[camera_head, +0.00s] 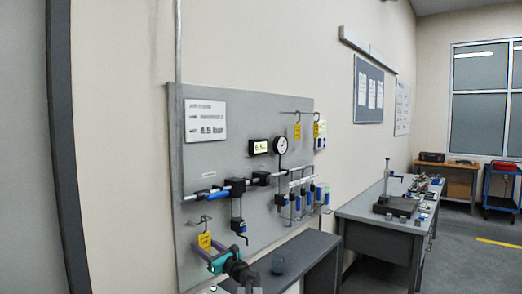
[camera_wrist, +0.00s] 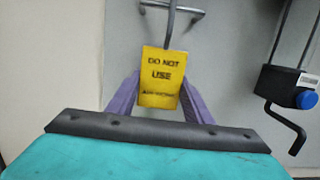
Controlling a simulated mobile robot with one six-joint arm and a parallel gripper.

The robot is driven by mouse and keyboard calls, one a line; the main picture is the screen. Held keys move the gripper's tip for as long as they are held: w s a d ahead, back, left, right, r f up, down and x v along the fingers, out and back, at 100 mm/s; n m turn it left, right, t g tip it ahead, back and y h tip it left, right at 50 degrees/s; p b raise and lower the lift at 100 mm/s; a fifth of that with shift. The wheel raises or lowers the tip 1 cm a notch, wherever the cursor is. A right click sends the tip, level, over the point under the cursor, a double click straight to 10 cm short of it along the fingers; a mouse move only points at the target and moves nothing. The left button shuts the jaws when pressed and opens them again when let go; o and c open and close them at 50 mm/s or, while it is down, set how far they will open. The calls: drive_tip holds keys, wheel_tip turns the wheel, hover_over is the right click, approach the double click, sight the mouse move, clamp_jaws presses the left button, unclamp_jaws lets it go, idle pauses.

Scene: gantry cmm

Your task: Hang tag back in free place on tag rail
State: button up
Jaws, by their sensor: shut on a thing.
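A yellow tag (camera_wrist: 161,77) reading "DO NOT USE" is between the purple fingers of my gripper (camera_wrist: 160,95), which is shut on it. It also shows in the head view (camera_head: 204,240), upright in front of the lower left of the grey panel. A grey bent wire or hook (camera_wrist: 171,25) meets the tag's top edge, with a crossbar behind. I cannot tell whether the tag hangs on it. At the panel's upper right, a thin rail (camera_head: 296,112) carries a yellow tag (camera_head: 297,131) and another yellow tag (camera_head: 316,130).
The grey panel (camera_head: 252,228) carries a gauge (camera_head: 280,145), a lit display (camera_head: 259,147), pipes and blue-capped fittings. A black fitting with a bent handle (camera_wrist: 285,95) is close right of my gripper.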

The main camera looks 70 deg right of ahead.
drive_tip(key=shift+r+p, duration=0.55)
drive_tip(key=shift+r, duration=0.4)
drive_tip(key=r+v, duration=0.1)
drive_tip(key=v, duration=0.9)
drive_tip(key=shift+r, duration=0.25)
idle(1.3)
